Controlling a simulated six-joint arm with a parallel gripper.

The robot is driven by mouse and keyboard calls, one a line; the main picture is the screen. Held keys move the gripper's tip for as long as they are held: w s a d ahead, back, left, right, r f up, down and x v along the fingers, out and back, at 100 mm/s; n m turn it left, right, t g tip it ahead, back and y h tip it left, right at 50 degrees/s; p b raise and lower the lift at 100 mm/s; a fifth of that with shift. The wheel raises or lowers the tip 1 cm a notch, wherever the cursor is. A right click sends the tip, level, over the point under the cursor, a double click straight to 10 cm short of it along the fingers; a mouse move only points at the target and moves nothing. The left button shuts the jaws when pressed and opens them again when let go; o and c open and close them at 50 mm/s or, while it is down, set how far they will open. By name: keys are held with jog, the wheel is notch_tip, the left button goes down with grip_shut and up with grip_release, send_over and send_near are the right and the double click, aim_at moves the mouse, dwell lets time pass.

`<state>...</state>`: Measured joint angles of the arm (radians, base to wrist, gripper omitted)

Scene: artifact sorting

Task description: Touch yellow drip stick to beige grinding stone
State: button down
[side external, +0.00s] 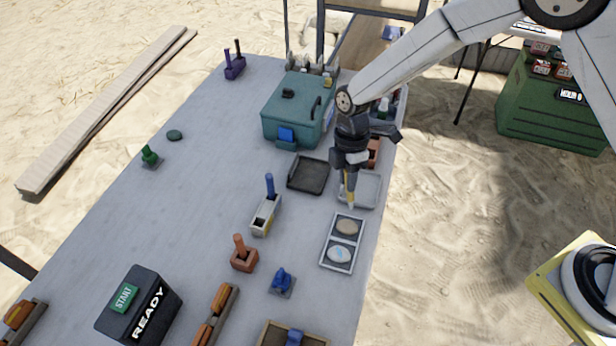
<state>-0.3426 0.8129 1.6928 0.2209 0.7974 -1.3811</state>
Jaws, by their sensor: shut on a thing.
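My gripper (350,172) points down over the right side of the table and is shut on the yellow drip stick (350,194). The stick hangs upright with its tip down. The beige grinding stone (346,228) is a round disc in the far half of a light two-part tray (324,262). The stick's tip shows just beyond the stone in the picture, by the tray's far edge. A gap shows between tip and stone; the tip's height is hard to tell. A pale bluish disc (339,254) lies in the tray's near half.
A dark square tray (308,175) and a light grey tray (360,189) lie close to my gripper. A teal box (292,108) stands behind. A white holder with a blue stick (265,215) stands left of the two-part tray. The table's left middle is mostly clear.

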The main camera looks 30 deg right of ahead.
jog(key=shift+f, duration=0.2)
jog(key=shift+w+d+x, duration=0.1)
jog(key=shift+w+x, duration=0.05)
jog(key=shift+x, duration=0.7)
jog(key=shift+w+d+x, duration=0.1)
jog(key=shift+w+x, duration=0.1)
jog(key=shift+x, duration=0.7)
jog(key=shift+w+x, duration=0.15)
jog(key=shift+x, duration=0.7)
jog(key=shift+x, duration=0.85)
dwell(1.4)
jog(key=shift+w+d, duration=0.1)
jog(key=shift+s+a+v, duration=0.1)
jog(key=shift+s+v, duration=0.15)
jog(key=shift+v, duration=1.05)
jog(key=shift+s+a+v, duration=0.15)
jog(key=shift+s+v, duration=0.1)
jog(key=shift+v, duration=1.05)
jog(key=shift+s+a+v, duration=0.1)
jog(key=shift+s+v, duration=0.15)
jog(key=shift+v, duration=1.1)
jog(key=shift+r, duration=0.15)
